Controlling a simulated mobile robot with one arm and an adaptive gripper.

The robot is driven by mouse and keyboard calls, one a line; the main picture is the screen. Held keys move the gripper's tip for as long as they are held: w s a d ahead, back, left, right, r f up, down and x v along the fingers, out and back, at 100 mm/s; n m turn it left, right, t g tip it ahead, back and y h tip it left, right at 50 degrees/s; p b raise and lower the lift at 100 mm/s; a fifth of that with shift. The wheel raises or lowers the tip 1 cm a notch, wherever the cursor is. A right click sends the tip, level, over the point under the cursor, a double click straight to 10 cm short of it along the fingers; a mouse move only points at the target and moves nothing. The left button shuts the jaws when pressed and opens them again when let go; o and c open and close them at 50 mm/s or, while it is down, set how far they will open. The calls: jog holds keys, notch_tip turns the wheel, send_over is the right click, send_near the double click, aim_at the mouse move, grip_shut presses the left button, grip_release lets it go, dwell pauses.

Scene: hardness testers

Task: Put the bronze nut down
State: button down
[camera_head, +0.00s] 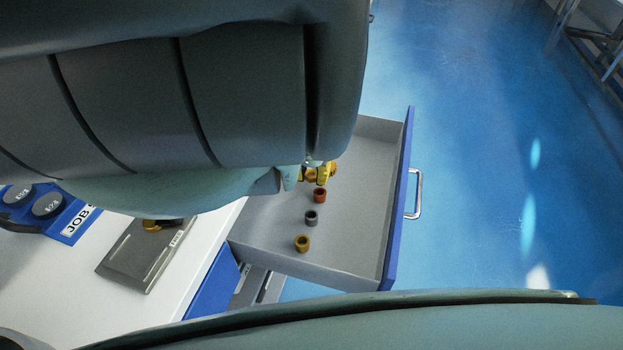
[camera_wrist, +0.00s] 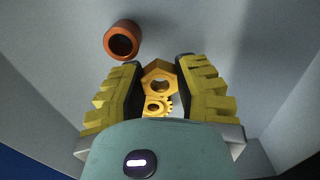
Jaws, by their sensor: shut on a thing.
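The bronze nut (camera_wrist: 160,77), a yellow-gold hexagonal piece with a round hole, is between the two yellow fingers of my gripper (camera_wrist: 160,82) in the wrist view. The fingers are shut on it. In the head view my gripper (camera_head: 314,173) is over the open drawer (camera_head: 366,215), mostly hidden by my arm. I cannot tell whether the nut touches the drawer floor. A small golden gear (camera_wrist: 156,106) shows just below the nut in the wrist view, partly hidden by my gripper body.
A copper-red ring (camera_head: 319,195), a grey ring (camera_head: 311,217) and a golden ring (camera_head: 302,243) lie in a row in the drawer. The red ring also shows in the wrist view (camera_wrist: 108,46). A grey plate (camera_head: 125,262) and blue holder (camera_head: 70,229) are on the white worktop.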

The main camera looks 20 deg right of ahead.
jog(key=shift+f, duration=0.8)
jog(key=shift+f+b, duration=0.55)
jog(key=shift+f, duration=0.05)
jog(key=c, duration=0.7)
grip_release()
jog(key=shift+c, duration=0.2)
notch_tip(320, 180, up, 13)
jog(key=p, duration=0.4)
jog(key=shift+r+p, duration=0.15)
jog(key=shift+p, duration=0.15)
